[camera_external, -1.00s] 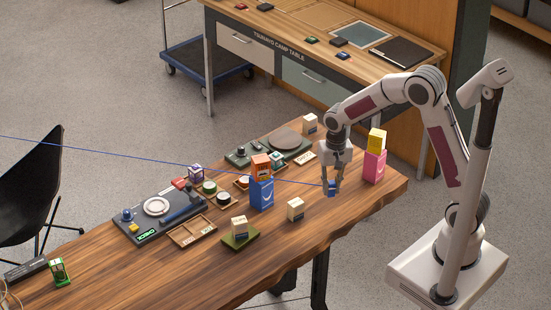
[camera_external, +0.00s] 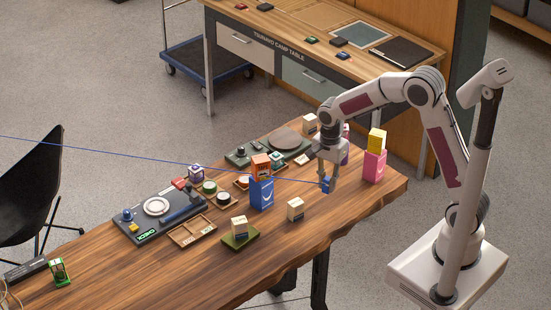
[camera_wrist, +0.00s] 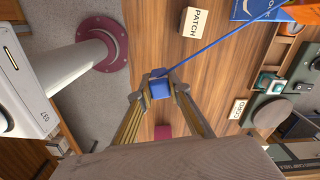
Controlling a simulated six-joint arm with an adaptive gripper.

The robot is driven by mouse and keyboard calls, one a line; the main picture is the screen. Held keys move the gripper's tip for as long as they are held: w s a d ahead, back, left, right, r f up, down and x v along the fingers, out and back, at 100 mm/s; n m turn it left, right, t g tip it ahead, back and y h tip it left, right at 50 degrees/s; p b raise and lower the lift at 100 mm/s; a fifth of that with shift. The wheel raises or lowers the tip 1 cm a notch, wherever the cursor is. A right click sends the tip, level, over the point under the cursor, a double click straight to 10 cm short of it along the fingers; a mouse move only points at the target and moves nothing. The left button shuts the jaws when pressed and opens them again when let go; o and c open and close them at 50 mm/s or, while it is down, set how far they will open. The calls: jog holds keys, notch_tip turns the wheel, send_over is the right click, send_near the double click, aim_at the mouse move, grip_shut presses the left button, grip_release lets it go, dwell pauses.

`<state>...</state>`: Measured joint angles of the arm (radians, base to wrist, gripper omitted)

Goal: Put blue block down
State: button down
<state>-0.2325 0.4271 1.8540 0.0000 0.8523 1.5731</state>
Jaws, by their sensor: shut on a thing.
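The blue block (camera_external: 326,184) is between the fingertips of my gripper (camera_external: 330,183), over the right part of the wooden table. In the wrist view the blue block (camera_wrist: 159,88) sits between both fingertips (camera_wrist: 159,80), which are shut on it. A thin blue line runs from near the block across to the left. I cannot tell for sure whether the block is touching the table or held just above it.
A pink box (camera_external: 374,167) with a yellow block (camera_external: 377,139) on top stands right of my gripper. A blue box (camera_external: 261,193) with an orange block (camera_external: 261,165) stands left. A cream PATCH block (camera_external: 295,209) stands nearer the front. Bare wood (camera_external: 330,222) lies in front of my gripper.

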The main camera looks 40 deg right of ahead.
jog(key=shift+s+m, duration=0.1)
jog(key=shift+m, duration=0.6)
jog(key=shift+f, duration=2.5)
jog(key=shift+f, duration=0.15)
jog(key=shift+f, duration=2.15)
jog(key=shift+f, duration=0.2)
jog(key=c, duration=1.9)
grip_release()
